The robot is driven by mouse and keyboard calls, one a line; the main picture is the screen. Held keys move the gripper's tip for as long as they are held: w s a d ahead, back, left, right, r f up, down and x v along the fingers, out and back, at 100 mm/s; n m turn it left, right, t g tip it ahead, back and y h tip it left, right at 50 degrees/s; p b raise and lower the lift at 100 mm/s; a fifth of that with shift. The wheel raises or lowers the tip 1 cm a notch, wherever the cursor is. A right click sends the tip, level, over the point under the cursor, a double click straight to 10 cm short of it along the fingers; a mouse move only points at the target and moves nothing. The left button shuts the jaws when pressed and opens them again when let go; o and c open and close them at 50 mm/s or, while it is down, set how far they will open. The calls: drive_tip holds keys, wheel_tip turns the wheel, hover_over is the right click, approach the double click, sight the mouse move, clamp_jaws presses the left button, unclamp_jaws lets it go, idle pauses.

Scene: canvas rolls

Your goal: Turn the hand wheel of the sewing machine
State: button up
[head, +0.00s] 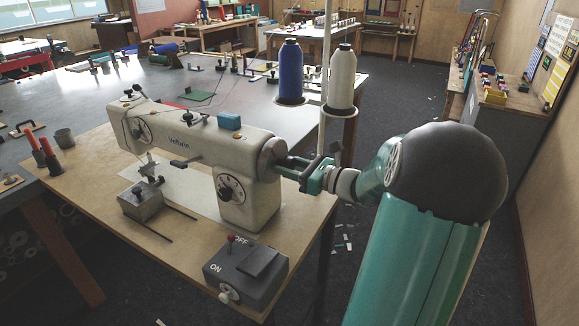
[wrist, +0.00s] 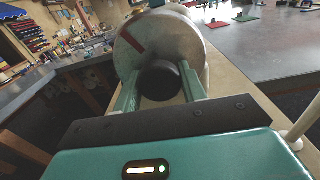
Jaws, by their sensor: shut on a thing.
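The cream sewing machine (head: 190,140) stands on a wooden table. Its hand wheel (head: 271,158) is at the machine's right end. In the wrist view the hand wheel (wrist: 180,45) is a pale disc with a dark red mark at its upper left and a black round knob (wrist: 160,81) in front. My gripper (head: 288,167) reaches in from the right. In the wrist view my gripper (wrist: 160,92) has its green fingers on both sides of the black knob and is shut on it. The far side of the wheel is hidden.
A blue thread cone (head: 290,72) and a white thread cone (head: 341,80) stand on a holder just behind my gripper. A grey switch box (head: 246,270) marked ON and OFF sits at the table's front. A metal block (head: 146,202) lies left of the machine's column.

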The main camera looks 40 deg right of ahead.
drive_tip(key=shift+m, duration=0.3)
drive_tip(key=m, duration=0.2)
drive_tip(key=shift+a+m, duration=0.1)
drive_tip(key=shift+m, duration=0.3)
drive_tip(key=m, duration=0.4)
drive_tip(key=shift+m, duration=0.3)
drive_tip(key=o, duration=1)
drive_tip(key=shift+w, duration=0.1)
drive_tip(key=shift+c, duration=0.2)
